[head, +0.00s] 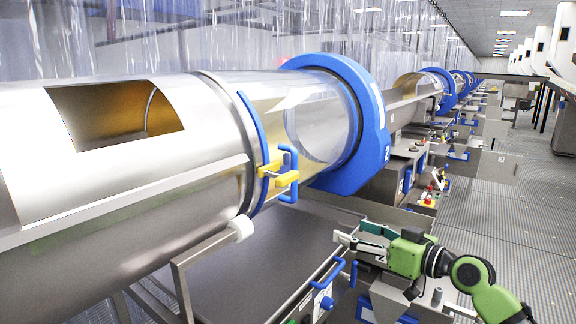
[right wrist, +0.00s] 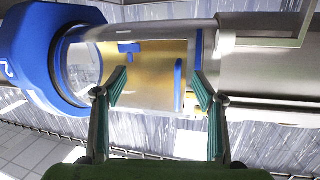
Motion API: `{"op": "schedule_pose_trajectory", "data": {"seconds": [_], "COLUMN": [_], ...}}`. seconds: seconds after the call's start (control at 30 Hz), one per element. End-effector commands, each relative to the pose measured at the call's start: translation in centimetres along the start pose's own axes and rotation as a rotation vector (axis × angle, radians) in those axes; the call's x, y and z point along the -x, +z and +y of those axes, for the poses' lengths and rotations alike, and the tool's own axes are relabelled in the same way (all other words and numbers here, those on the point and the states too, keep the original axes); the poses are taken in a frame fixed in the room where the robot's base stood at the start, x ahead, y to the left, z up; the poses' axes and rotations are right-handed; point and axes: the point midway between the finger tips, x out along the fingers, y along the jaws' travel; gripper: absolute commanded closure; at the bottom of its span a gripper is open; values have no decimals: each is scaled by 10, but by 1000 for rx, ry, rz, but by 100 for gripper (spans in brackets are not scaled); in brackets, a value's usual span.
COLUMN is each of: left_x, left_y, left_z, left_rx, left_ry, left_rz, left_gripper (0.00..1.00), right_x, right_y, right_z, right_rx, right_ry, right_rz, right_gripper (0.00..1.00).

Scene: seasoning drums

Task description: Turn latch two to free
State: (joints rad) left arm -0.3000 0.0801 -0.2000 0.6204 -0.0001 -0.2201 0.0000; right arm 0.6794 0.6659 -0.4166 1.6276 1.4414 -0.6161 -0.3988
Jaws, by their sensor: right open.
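The latch on the drum marked 2 shows in the head view as a yellow piece (head: 280,176) with an upright blue handle (head: 289,172), at the blue band between the steel drum (head: 190,150) and its clear section. My right gripper (head: 356,237) is open and empty, lower right of the latch and apart from it. In the right wrist view, my open fingers (right wrist: 160,77) point toward the clear drum section (right wrist: 148,60). A blue strip (right wrist: 178,85) shows between them, and the right finger partly hides yellow beside it. My left gripper is not in view.
A large blue ring (head: 376,120) marked 2 surrounds the drum's end. A steel surface (head: 260,255) lies below the drum, with blue handles (head: 326,275) near my right gripper. More drums recede at the back. The floor at right (head: 535,215) is open.

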Motion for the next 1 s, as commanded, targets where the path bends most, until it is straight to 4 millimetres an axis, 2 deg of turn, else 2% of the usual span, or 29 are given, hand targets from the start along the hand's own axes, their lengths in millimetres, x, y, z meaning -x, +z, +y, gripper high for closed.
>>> {"op": "schedule_pose_trajectory", "data": {"seconds": [0.03, 0.1, 0.23, 0.37, 0.47, 0.8, 1.0], "left_x": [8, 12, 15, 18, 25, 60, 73], "left_y": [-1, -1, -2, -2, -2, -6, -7], "left_z": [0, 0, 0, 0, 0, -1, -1], "left_rx": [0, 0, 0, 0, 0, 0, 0], "left_ry": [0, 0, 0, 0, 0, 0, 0], "left_rz": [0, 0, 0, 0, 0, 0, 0], "left_gripper": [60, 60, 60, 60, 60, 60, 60], "right_x": [8, 18, 32, 32, 22, -46, -80], "right_y": [-43, -80, -115, -124, -127, -134, -135], "right_z": [-24, -54, -89, -101, -104, -120, -128], "right_rx": [42, 79, 124, 134, 132, 131, 132], "right_ry": [-57, -126, -207, -233, -234, -232, -231], "right_rz": [30, 57, 82, 89, 90, 90, 89], "right_gripper": [36, 36, 36, 36, 36, 36, 36]}}
